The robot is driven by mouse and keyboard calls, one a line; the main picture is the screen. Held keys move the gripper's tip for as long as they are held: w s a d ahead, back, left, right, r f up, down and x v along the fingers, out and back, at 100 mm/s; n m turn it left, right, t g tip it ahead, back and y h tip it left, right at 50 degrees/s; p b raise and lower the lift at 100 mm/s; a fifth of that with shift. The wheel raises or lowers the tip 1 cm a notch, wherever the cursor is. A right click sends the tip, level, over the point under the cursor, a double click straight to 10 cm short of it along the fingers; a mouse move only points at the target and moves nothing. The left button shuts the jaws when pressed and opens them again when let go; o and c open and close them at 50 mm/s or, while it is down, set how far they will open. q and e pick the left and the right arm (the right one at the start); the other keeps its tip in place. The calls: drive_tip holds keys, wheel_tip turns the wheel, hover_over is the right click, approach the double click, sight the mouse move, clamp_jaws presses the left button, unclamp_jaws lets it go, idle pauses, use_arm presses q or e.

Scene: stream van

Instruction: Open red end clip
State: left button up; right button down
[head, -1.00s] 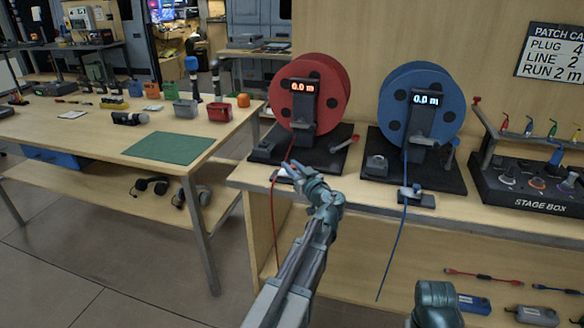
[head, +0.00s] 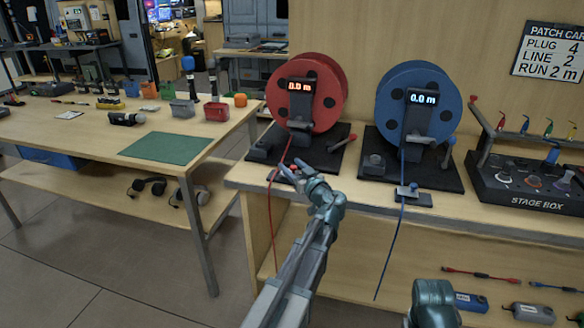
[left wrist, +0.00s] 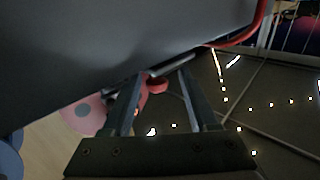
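The red cable reel (head: 330,95) stands on the bench with its display reading 0.0 m. A red cable (head: 271,225) runs from it over the bench's front edge and hangs down. The red end clip is at that edge below the reel, mostly hidden by my left gripper (head: 287,172). In the left wrist view, the fingers of my left gripper (left wrist: 160,78) stand apart, with a small red part (left wrist: 157,86) showing between them. I cannot tell whether they touch it. My right gripper is not in view; only part of my right arm shows at the bottom.
A blue reel (head: 390,110) stands to the right, with its blue cable (head: 390,250) hanging over the edge from a small clip (head: 408,190). A stage box (head: 530,190) is at the far right. A table with a green mat (head: 166,148) stands left across a gap.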

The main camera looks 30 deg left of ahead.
use_arm(q)
drive_tip(key=v, duration=1.4)
drive_tip(key=shift+a, duration=0.1)
drive_tip(key=x, duration=1.6)
drive_tip(key=shift+w+a, duration=0.15)
drive_tip(key=shift+w, duration=0.2)
clamp_jaws()
idle(1.0)
